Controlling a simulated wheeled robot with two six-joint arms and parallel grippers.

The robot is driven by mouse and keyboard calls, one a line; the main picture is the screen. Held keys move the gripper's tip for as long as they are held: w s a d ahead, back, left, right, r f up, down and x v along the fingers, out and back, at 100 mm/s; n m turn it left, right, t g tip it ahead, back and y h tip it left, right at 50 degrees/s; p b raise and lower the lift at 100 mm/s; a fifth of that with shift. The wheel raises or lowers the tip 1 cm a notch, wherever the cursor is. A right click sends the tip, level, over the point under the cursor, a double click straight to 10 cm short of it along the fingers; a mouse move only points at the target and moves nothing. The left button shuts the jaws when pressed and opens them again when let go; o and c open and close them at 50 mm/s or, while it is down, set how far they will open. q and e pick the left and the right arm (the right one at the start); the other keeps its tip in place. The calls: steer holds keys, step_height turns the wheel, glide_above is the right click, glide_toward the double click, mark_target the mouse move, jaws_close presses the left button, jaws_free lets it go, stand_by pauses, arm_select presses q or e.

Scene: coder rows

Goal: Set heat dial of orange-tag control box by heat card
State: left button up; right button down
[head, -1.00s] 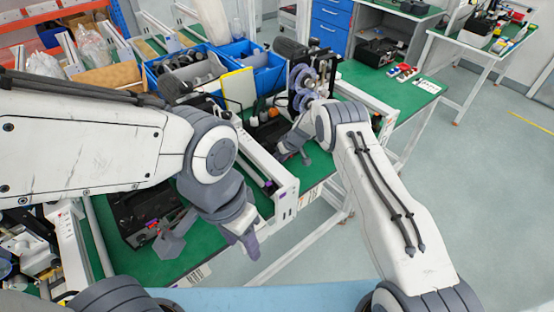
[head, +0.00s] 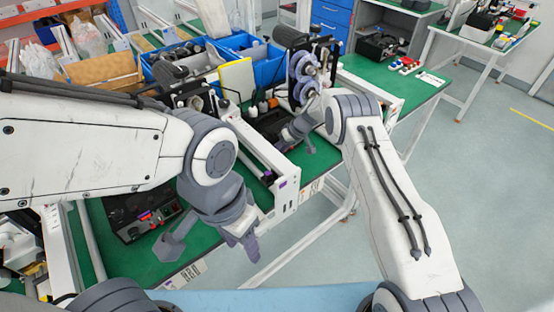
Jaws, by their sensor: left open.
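A black control box (head: 138,216) sits on the green bench at lower left, with small red-orange and blue-violet marks on its top. Which mark is a tag and which is a dial is too small to tell. My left gripper (head: 208,242) is open and empty, just right of this box, its fingers spread and pointing down toward the bench's front edge. My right gripper (head: 297,145) is over the bench beyond the white rail; its fingers are partly hidden. A printed white card (head: 187,273) is at the front edge; its text is not readable to me.
A white rail (head: 262,160) divides the bench right of my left gripper.

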steer(key=shift+w+d+f+m+g+y+b, duration=0.15)
steer(key=shift+g+y+b, duration=0.35)
steer(key=shift+b, duration=1.65)
steer(key=shift+d+f+m+g+y+b, duration=0.15)
steer(key=shift+y+b, duration=0.55)
steer(key=shift+b, duration=1.5)
steer(key=shift+w+d+f+m+g+y+b, duration=0.15)
steer(key=shift+g+y+b, duration=0.35)
steer(key=shift+b, duration=1.65)
steer(key=shift+a+r+y+b, duration=0.1)
steer(key=shift+r+y+b, duration=0.25)
steer(key=shift+b, duration=0.9)
steer(key=shift+f, duration=0.1)
steer(key=c, duration=0.8)
jaws_free()
steer(key=shift+c, duration=0.2)
